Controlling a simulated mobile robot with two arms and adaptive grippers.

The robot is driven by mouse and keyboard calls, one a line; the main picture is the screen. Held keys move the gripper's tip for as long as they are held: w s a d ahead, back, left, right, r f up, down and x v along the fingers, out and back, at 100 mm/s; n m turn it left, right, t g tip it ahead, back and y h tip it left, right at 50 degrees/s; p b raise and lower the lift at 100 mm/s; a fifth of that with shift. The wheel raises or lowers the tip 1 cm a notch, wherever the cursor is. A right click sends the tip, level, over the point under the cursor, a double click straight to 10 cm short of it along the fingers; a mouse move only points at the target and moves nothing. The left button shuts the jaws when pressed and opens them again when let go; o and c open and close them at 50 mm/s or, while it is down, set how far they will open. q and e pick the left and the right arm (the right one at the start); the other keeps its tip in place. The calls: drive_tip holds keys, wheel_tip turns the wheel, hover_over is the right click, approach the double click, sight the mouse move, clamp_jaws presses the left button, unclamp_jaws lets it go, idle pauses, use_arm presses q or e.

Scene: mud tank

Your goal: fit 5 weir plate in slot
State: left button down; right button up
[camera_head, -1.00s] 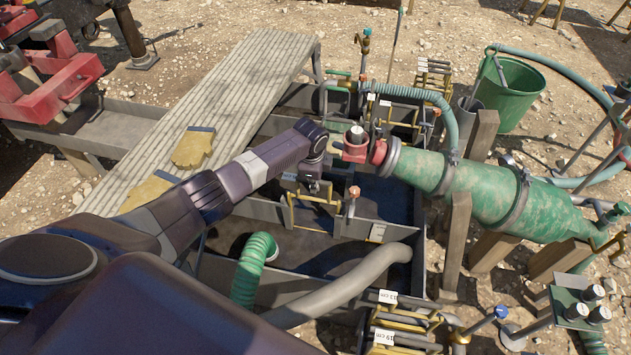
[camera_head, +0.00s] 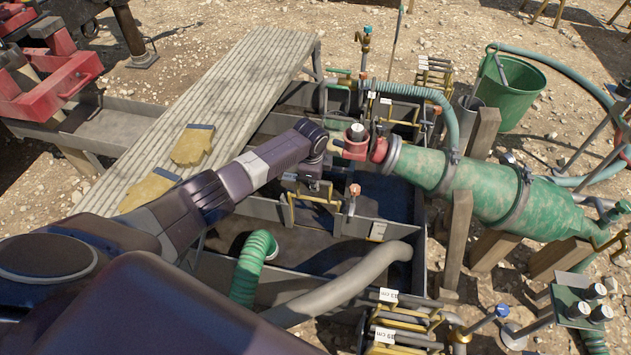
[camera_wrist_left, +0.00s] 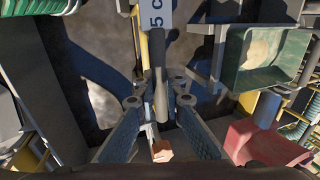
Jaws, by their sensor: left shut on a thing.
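My left gripper (camera_head: 308,188) is over the middle of the mud tank, at a cross wall. In the left wrist view its two fingers (camera_wrist_left: 160,102) are closed around a grey bar, the handle of a weir plate. This plate carries a pale label reading "5 c" (camera_wrist_left: 157,14), with the rest cut off. A yellow edge runs beside it. In the head view yellow frame rails (camera_head: 291,212) show just below the gripper. The wrist and hand hide most of the plate, so I cannot tell how it sits in the slot. My right gripper is not in view.
Other labelled plates stand in a rack (camera_head: 400,325) at the front right. A green cylinder (camera_head: 480,200) lies right of the tank. A grey hose (camera_head: 345,285) and a green hose (camera_head: 252,270) reach into the tank. Gloves (camera_head: 192,146) lie on the plank walkway (camera_head: 235,90).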

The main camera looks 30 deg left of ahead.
use_arm(q)
drive_tip(key=shift+f, duration=0.2)
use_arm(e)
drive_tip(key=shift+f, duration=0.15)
use_arm(q)
drive_tip(key=c, duration=1.9)
unclamp_jaws()
drive_tip(key=shift+c, duration=0.2)
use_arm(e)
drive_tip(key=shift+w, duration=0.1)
use_arm(q)
drive_tip(key=shift+r, duration=0.2)
drive_tip(key=v, duration=0.7)
drive_tip(key=shift+s+r, duration=0.15)
drive_tip(key=shift+r, duration=0.2)
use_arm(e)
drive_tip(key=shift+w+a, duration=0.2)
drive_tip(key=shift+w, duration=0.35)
use_arm(q)
drive_tip(key=shift+f, duration=0.1)
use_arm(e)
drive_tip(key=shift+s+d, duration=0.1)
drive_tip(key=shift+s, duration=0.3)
